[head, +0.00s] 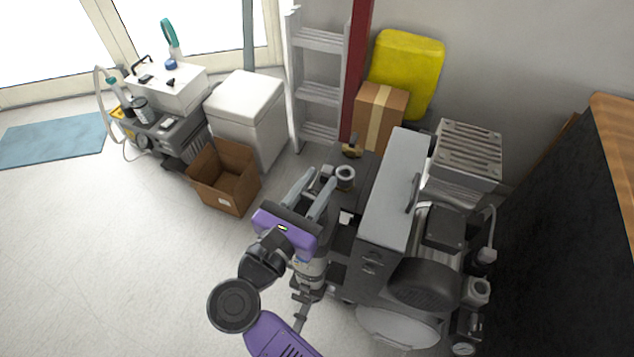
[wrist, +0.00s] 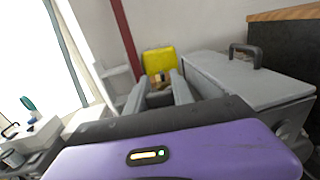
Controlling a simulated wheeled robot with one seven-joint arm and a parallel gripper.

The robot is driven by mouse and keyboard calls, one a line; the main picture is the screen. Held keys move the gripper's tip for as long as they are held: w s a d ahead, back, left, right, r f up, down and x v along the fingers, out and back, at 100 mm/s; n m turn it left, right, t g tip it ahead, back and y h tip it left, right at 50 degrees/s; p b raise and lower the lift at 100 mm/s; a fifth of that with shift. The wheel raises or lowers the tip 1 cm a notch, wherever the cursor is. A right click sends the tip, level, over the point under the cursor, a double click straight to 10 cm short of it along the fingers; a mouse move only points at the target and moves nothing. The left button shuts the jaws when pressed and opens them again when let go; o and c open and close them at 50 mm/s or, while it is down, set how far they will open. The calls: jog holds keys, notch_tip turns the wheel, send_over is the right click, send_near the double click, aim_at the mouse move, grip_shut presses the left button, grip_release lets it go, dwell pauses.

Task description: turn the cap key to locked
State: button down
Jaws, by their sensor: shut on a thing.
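My gripper (head: 314,186) reaches over the dark top of the grey compressor unit (head: 393,185). Its two grey fingers stand a little apart and are shut on a small dark grey part, taken to be the cap key (wrist: 160,99). The fingers and the purple gripper body hide most of it, so whether it is turned to locked cannot be told. In the wrist view my gripper (wrist: 159,82) points towards the back wall, with the key between the fingers. A pale ring-shaped fitting (head: 345,173) and a brass fitting (head: 352,148) are close by on the right.
A grey box housing with a black handle (wrist: 244,55) rises close to the right of my gripper. An open cardboard box (head: 224,178) and a white bin (head: 246,110) stand to the left. A ladder (head: 318,68) and yellow case (head: 407,68) are behind.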

aim_at(307, 199)
jog(key=c, duration=1.1)
grip_release()
jog(key=v, duration=0.7)
jog(key=shift+s+a, duration=0.15)
jog(key=shift+s, duration=0.25)
